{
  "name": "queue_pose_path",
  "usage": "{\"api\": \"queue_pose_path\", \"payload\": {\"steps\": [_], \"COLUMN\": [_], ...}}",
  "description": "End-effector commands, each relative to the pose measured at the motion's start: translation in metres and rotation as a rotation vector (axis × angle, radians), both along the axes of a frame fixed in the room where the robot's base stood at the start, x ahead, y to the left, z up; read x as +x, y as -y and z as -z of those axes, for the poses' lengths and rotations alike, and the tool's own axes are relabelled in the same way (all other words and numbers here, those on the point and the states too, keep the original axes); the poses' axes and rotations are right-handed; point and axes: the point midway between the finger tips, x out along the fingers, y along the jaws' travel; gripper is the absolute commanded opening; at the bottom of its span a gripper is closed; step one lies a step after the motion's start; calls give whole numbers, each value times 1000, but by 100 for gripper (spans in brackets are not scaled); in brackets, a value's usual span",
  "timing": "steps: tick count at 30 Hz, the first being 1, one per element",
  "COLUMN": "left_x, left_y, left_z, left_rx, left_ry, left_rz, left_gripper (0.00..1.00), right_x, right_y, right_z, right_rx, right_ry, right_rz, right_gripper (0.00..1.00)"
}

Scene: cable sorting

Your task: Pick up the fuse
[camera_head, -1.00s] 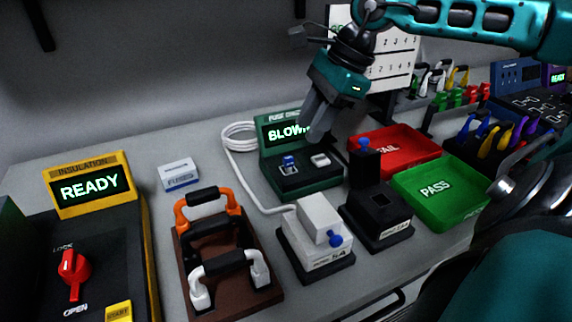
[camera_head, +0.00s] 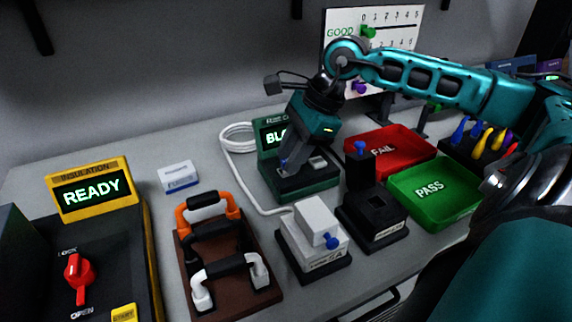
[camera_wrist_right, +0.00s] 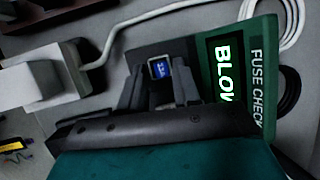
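The small blue fuse (camera_wrist_right: 159,69) sits in a pale socket on the green fuse checker (camera_wrist_right: 262,30), whose screen shows letters of "BLOWN". In the head view the checker (camera_head: 318,190) stands mid-table, and my right gripper (camera_head: 288,168) reaches down over its left socket, mostly hiding the fuse. In the right wrist view my right gripper (camera_wrist_right: 159,88) has its two fingers apart, one on each side of the fuse, with visible gaps. The fuse is not gripped. My left gripper is not in view.
A 5A block (camera_head: 314,268) and a black socket block (camera_head: 388,238) stand in front of the checker. The red FAIL tray (camera_head: 420,146) and green PASS tray (camera_head: 440,224) are at the right. A white cable (camera_head: 246,180) runs beside the checker.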

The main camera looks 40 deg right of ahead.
Motion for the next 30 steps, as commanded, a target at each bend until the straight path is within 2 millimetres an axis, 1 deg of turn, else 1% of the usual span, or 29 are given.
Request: {"api": "queue_pose_path", "payload": {"steps": [4, 12, 22, 30], "left_x": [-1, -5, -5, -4], "left_y": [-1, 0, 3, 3], "left_z": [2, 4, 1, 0], "left_rx": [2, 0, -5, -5], "left_ry": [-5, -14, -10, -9], "left_rz": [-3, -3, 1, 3], "left_gripper": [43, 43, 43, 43], "right_x": [3, 3, 3, 3], "right_y": [-3, -3, -3, -3], "right_z": [8, 9, 9, 9], "right_rx": [1, -1, -1, -2], "right_ry": [0, 1, 1, 2], "right_rz": [0, 1, 0, 0], "right_gripper": [32, 31, 0, 0]}}
